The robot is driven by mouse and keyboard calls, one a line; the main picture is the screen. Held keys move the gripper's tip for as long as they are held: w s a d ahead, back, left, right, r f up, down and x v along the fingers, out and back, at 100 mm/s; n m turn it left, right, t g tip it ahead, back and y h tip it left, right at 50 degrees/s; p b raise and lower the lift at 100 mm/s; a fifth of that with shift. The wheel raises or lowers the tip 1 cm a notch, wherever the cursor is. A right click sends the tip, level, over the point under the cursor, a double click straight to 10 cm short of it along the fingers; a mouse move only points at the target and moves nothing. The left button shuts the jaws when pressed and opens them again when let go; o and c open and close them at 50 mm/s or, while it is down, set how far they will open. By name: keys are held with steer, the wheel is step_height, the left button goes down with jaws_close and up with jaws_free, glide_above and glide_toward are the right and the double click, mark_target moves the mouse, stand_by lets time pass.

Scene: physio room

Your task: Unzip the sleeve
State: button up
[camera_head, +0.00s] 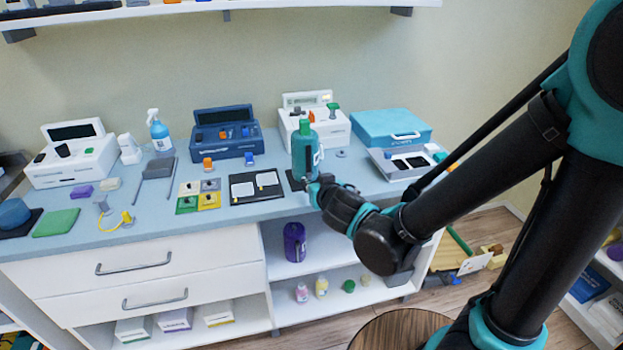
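A green bottle-shaped thing (304,150) stands upright on a dark mat on the counter, with a pale patch on its right side. It may be the sleeve, but I cannot make out a zip. My gripper (319,187) is at its lower right, very close to it or touching. The fingertips are small and partly hidden by my wrist, so I cannot tell whether they are open or shut or hold anything.
A white tray (388,170) and a teal case (391,128) are to the right. A white device (335,130) and a blue box (228,144) stand behind. The counter front (160,232) is mostly clear.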

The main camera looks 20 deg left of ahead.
mark_target(310, 176)
steer(key=shift+x, duration=2.25)
steer(key=shift+c, duration=0.4)
jaws_close()
